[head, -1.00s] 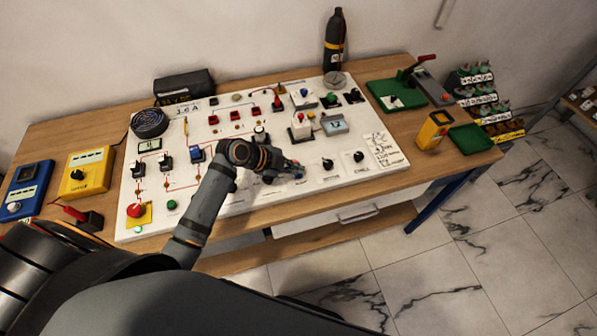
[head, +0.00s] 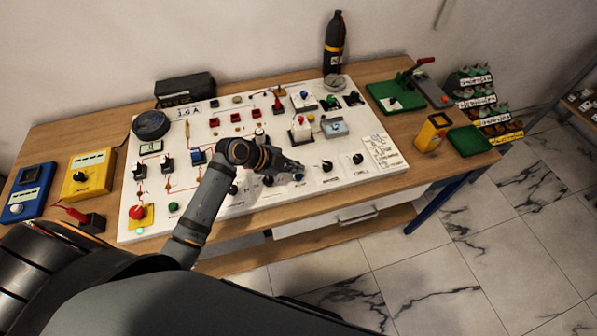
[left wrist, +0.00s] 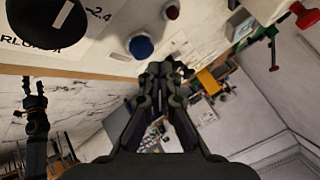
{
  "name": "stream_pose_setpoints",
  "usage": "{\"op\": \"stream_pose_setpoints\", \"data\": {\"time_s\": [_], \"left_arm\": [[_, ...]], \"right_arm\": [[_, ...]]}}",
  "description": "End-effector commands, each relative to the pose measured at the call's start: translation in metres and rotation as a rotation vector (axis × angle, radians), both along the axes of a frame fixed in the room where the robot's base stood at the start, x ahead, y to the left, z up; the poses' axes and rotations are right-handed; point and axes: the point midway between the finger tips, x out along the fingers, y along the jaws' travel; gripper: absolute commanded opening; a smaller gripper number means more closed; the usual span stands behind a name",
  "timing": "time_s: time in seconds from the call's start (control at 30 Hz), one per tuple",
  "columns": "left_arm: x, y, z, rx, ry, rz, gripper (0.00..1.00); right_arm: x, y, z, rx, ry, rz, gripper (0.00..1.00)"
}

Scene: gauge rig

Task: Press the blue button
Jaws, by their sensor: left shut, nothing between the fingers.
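The white control panel (head: 255,208) lies on the wooden table with several buttons, knobs and switches. A blue button (head: 298,177) sits near its front edge, just below my left gripper's tip. The left wrist view shows the round blue button (left wrist: 141,46) on the panel, beside the fingertips and a little to the left of them. My left gripper (head: 296,167) is shut and empty, low over the panel; its fingers also show in the left wrist view (left wrist: 166,70). I cannot tell whether the fingertips touch the panel.
Black knobs (head: 326,166) stand right of the blue button. A red button on a yellow base (head: 137,213) is at the panel's front left. Blue (head: 27,192) and yellow (head: 89,174) meters lie left of the panel. A green tray (head: 470,139) lies to the right.

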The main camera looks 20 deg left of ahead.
Motion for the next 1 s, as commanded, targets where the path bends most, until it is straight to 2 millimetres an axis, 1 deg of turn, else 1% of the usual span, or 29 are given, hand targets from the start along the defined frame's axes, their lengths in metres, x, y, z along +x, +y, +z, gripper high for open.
{"op": "stream_pose_setpoints", "data": {"time_s": [0.23,0.33,0.8,1.0], "left_arm": [[0.0,0.0,0.0,0.0,0.0,0.0,0.0],[0.0,0.0,0.004,0.0,-0.001,-0.001,0.0],[0.0,0.0,0.049,0.0,-0.001,-0.001,0.0],[0.0,0.0,0.05,0.0,0.0,0.0,0.0]], "right_arm": [[0.0,0.0,0.0,0.0,0.0,0.0,0.54],[0.0,0.0,0.003,0.0,0.0,0.0,0.54],[0.0,0.0,0.037,0.0,0.0,0.0,0.54],[0.0,-0.002,0.037,-0.002,0.0,0.001,0.54]]}}
